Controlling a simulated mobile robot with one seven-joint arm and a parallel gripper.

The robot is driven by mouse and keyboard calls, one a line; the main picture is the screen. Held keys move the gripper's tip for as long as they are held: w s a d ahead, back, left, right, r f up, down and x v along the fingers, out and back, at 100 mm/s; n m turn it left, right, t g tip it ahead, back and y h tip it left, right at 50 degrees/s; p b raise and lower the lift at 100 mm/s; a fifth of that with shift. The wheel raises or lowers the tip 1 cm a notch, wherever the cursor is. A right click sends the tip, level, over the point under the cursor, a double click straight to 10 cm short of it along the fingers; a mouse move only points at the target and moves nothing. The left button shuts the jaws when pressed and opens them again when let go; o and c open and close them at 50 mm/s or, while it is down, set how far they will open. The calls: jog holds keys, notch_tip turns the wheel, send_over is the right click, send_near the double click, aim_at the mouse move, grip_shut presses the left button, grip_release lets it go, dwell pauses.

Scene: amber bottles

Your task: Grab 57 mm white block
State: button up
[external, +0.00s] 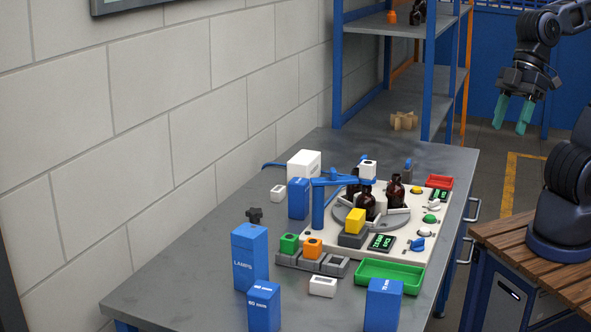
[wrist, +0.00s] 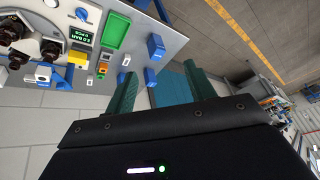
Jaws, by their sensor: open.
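A small white block (external: 322,286) with a dark marking on its front lies on the grey table, in front of the grey holder row. It also shows as a small white piece in the wrist view (wrist: 126,60). A second small white block (external: 278,193) lies further back, left of a blue box. The markings are too small to read, so I cannot tell which is 57 mm. My gripper (external: 513,113) is open and empty, raised at the upper right, well away from both blocks. In the wrist view its teal fingers (wrist: 160,75) stand apart.
Blue boxes (external: 249,257) stand around the front white block. A green tray (external: 390,276) is right of it. Behind are green and orange blocks in the holder row, a blue post with an arm, and a turntable with amber bottles (external: 395,192). A shelf rack (external: 430,75) stands at the back.

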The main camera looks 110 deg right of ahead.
jog(key=w+a+f+m+t+y, duration=0.1)
jog(key=w+a+f+t+y, duration=0.1)
jog(key=w, duration=1.1)
jog(key=m+g+h, duration=0.2)
jog(key=m+h, duration=0.6)
send_over(324, 280)
jog(key=s+a, duration=0.3)
jog(key=a, duration=0.1)
notch_tip(324, 280, down, 28)
jog(key=x, duration=0.4)
jog(key=shift+d+f, duration=0.2)
jog(key=shift+f, duration=0.2)
jog(key=shift+s+x, duration=0.15)
jog(key=shift+x, duration=0.65)
jog(key=shift+s+x, duration=0.15)
jog(key=shift+x, duration=1.8)
jog(key=c, duration=1.1)
